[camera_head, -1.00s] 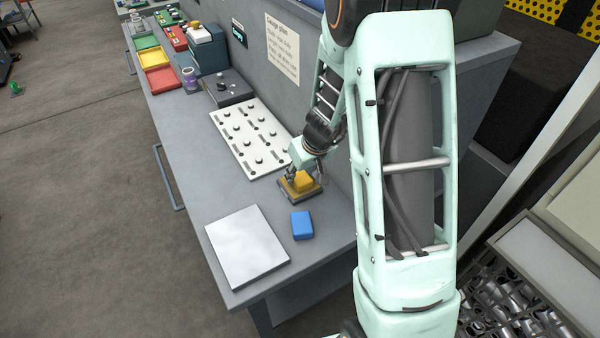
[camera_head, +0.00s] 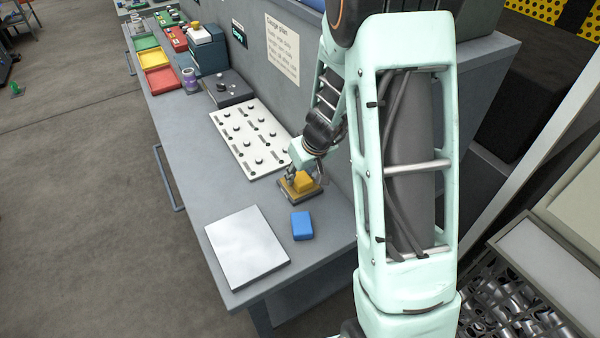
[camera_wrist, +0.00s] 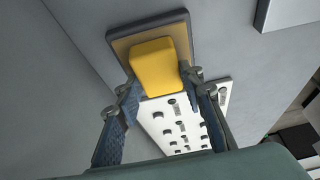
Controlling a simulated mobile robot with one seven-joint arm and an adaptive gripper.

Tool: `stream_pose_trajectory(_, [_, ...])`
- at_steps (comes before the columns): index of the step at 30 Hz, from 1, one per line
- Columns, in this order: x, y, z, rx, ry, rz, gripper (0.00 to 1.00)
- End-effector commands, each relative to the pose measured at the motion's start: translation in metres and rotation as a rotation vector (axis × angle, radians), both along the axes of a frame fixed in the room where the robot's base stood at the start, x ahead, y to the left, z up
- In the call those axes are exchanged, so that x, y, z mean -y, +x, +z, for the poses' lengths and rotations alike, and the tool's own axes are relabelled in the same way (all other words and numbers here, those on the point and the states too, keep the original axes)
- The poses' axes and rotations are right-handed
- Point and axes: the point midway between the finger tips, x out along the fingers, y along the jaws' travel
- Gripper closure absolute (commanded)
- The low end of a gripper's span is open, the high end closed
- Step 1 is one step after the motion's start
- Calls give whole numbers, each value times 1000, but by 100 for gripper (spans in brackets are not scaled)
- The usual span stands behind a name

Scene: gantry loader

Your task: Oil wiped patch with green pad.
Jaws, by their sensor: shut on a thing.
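My gripper (camera_head: 306,172) is shut on a yellow block-shaped pad (camera_head: 304,182) at the bench's right side. In the wrist view the fingers (camera_wrist: 160,82) grip the sides of the yellow pad (camera_wrist: 153,66). The pad is at a tan holder with a dark rim (camera_wrist: 122,44); I cannot tell if it touches the holder. A blue pad (camera_head: 302,225) lies on the bench nearer the front. A pale metal plate (camera_head: 246,250) lies flat beside it. No green pad can be made out, and no wiped or oily patch stands out on the plate.
A white board with several dark knobs (camera_head: 238,130) lies behind the gripper. A dark grey box (camera_head: 228,90), a purple-banded container (camera_head: 190,78) and red, yellow and green trays (camera_head: 160,80) stand farther back. The bench between board and plate is clear.

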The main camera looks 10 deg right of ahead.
Motion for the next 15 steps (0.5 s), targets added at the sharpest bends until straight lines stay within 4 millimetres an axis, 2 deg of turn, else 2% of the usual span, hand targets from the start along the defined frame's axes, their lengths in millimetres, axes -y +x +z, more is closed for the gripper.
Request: stream_pose_trajectory(15, [0,0,42,-1,0,0,84])
